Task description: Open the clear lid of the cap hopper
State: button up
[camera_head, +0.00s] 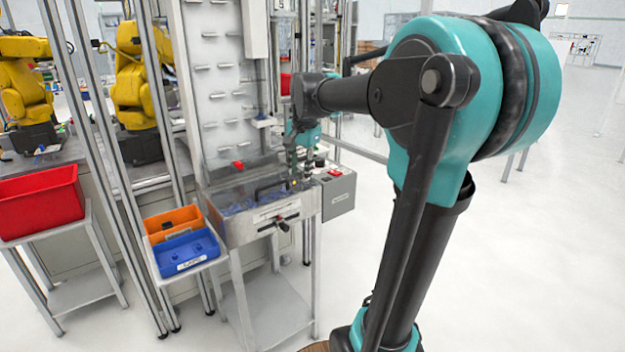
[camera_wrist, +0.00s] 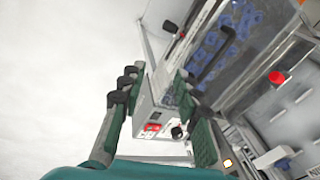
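The cap hopper (camera_head: 240,232) is a metal box with blue caps inside. Its clear lid (camera_head: 238,196) lies over the top and looks closed. A black handle (camera_head: 273,188) stands on the lid; it also shows in the wrist view (camera_wrist: 212,64). My gripper (camera_head: 299,175) is above the right end of the hopper, near the handle's right end. In the wrist view its two fingers (camera_wrist: 157,80) are apart with nothing held between them. The handle lies beyond the right finger there, and I cannot tell whether they touch.
A grey control box (camera_head: 338,192) with a red button sits right of the hopper. A black knob (camera_head: 282,225) is on the hopper's front. Orange (camera_head: 172,222) and blue (camera_head: 186,255) bins stand left. A tall panel rises behind. The floor at right is clear.

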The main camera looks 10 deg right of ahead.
jog(key=shift+s+d+f+n, duration=0.3)
jog(key=shift+s+d+f, duration=0.35)
jog(key=shift+s+f, duration=0.3)
